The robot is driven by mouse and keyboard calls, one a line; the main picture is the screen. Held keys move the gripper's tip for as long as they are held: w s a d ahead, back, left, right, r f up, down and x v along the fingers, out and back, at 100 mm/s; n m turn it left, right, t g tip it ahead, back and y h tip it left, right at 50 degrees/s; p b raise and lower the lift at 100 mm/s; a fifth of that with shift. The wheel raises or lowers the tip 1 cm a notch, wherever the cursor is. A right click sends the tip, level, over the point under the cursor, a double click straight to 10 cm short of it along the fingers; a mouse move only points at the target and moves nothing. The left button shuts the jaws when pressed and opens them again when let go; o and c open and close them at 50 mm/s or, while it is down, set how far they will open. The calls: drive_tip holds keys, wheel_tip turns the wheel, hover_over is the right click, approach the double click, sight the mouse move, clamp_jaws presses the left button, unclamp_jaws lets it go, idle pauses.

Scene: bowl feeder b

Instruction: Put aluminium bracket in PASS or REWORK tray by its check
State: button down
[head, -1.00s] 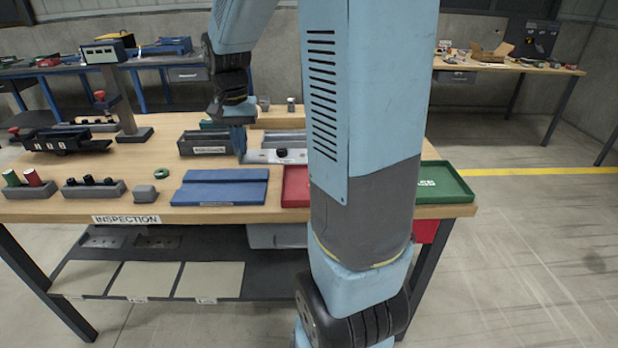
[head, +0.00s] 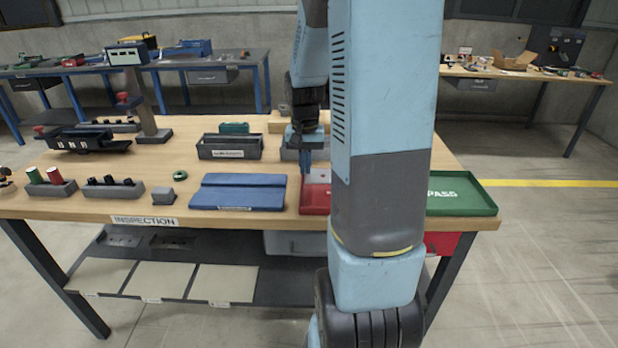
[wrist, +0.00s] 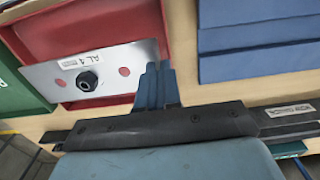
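In the head view my gripper (head: 306,173) is over the red tray (head: 314,203); my arm hides most of that tray and the bracket. The green tray (head: 462,203), marked PASS, is to the right.
A stepped blue block (head: 238,194) lies left of the red tray. A grey bin (head: 229,149) stands behind it. A small grey block (head: 163,197), a green ring (head: 180,176) and holders with cylinders (head: 113,188) occupy the left of the table.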

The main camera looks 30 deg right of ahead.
sight(310, 176)
drive_tip(key=shift+d+f, duration=0.35)
drive_tip(key=shift+f, duration=0.05)
drive_tip(key=f, duration=0.3)
drive_tip(key=shift+d, duration=0.3)
drive_tip(key=shift+f, duration=0.4)
drive_tip(key=shift+f, duration=0.6)
drive_tip(key=c, duration=1.3)
unclamp_jaws()
drive_tip(key=shift+c, duration=0.2)
